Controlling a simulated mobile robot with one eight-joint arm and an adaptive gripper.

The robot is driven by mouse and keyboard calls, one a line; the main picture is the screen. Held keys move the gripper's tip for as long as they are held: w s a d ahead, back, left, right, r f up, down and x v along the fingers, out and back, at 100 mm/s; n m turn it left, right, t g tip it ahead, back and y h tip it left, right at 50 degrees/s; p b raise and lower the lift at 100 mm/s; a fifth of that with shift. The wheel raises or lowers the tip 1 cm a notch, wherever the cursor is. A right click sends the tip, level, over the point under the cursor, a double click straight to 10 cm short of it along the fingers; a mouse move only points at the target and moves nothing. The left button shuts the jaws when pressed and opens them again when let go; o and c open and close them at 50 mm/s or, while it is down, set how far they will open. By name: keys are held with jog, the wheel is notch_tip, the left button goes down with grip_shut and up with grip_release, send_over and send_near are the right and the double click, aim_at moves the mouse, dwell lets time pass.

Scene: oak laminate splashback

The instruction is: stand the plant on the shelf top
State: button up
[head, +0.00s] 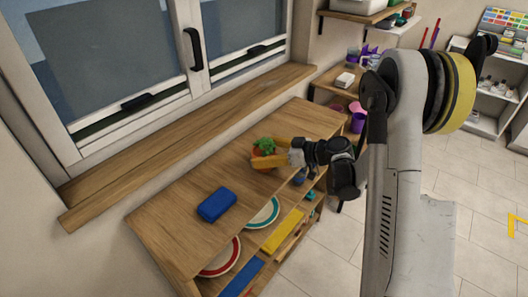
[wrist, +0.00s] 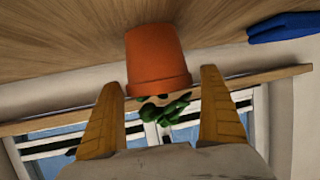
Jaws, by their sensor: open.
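The plant has green leaves and an orange-brown pot. In the head view the plant (head: 264,146) is on the wooden shelf top (head: 180,215), its pot partly hidden by my gripper (head: 256,159). The wrist view appears upside down; there the plant (wrist: 158,60) has its pot base against the wood and its leaves pointing down the picture, so it looks upright. My gripper (wrist: 161,78) is open, with one yellow-orange finger on each side of the pot. A gap shows between each finger and the pot.
A blue block-like object (head: 217,204) lies on the shelf top, left of the plant. A wooden window sill (head: 190,140) runs behind. Plates and a yellow box (head: 283,231) are on the lower level. The shelf top's near-left part is clear.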

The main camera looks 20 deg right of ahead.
jog(key=shift+r, duration=0.2)
jog(key=shift+s+d+r+p, duration=0.2)
jog(key=shift+d+p, duration=0.05)
jog(key=shift+p, duration=0.1)
jog(key=p+v, duration=0.3)
jog(key=v, duration=0.8)
jog(key=s+a+r+m+g+h, duration=0.3)
jog(key=s+a+r+m+h, duration=0.15)
jog(key=s+a+r, duration=0.3)
jog(key=s+r+m+h, duration=0.3)
jog(key=s+m+h, duration=0.2)
jog(key=s, duration=1)
jog(key=shift+a+t+h, duration=0.35)
jog(key=shift+t+h, duration=0.05)
jog(key=shift+h, duration=0.05)
